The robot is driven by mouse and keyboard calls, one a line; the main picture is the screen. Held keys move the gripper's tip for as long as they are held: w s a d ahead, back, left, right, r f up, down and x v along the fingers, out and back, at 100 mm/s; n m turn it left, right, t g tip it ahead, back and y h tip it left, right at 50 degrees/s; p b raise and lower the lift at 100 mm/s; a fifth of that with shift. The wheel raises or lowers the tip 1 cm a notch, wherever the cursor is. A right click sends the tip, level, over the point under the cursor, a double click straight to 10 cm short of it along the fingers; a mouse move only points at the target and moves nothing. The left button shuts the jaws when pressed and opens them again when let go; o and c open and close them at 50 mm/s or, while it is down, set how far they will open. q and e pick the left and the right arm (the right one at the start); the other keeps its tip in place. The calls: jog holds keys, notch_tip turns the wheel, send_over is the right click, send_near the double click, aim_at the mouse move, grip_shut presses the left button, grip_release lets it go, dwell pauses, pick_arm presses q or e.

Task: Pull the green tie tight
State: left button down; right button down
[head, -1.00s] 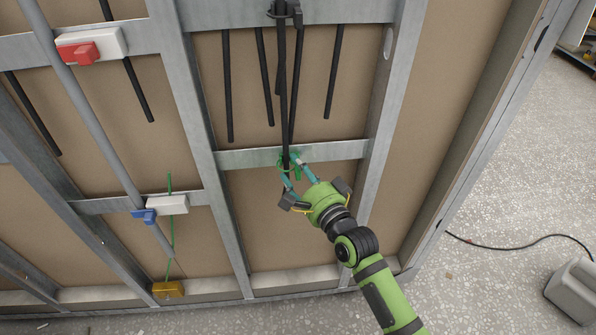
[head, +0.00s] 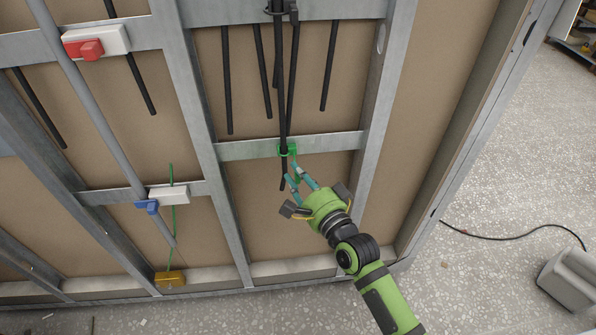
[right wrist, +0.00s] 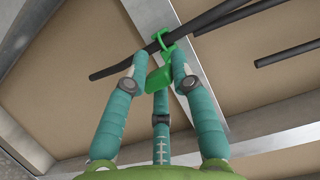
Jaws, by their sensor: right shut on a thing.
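The green tie (head: 288,150) is looped at the black cables (head: 282,115) in front of the metal crossbar (head: 235,150). In the right wrist view the tie's loop (right wrist: 168,44) sits at the cables, and its green tail (right wrist: 159,78) hangs between my fingertips. My right gripper (head: 294,175) is just below the loop, with its teal fingers closed on the tail; it also shows in the right wrist view (right wrist: 160,70). I cannot tell how snug the loop is. The left gripper is not in view.
A black tie (head: 280,11) holds the cables higher up. Other loose black cables (head: 329,68) hang beside them. To the left are a grey pipe (head: 88,92), a white-and-red clip (head: 95,42), a white-and-blue clip (head: 165,196) and a yellow block (head: 170,280).

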jog(key=c, duration=1)
grip_release()
jog(key=shift+a, duration=0.15)
jog(key=shift+c, duration=0.2)
jog(key=v, duration=1.2)
jog(key=shift+f, duration=0.2)
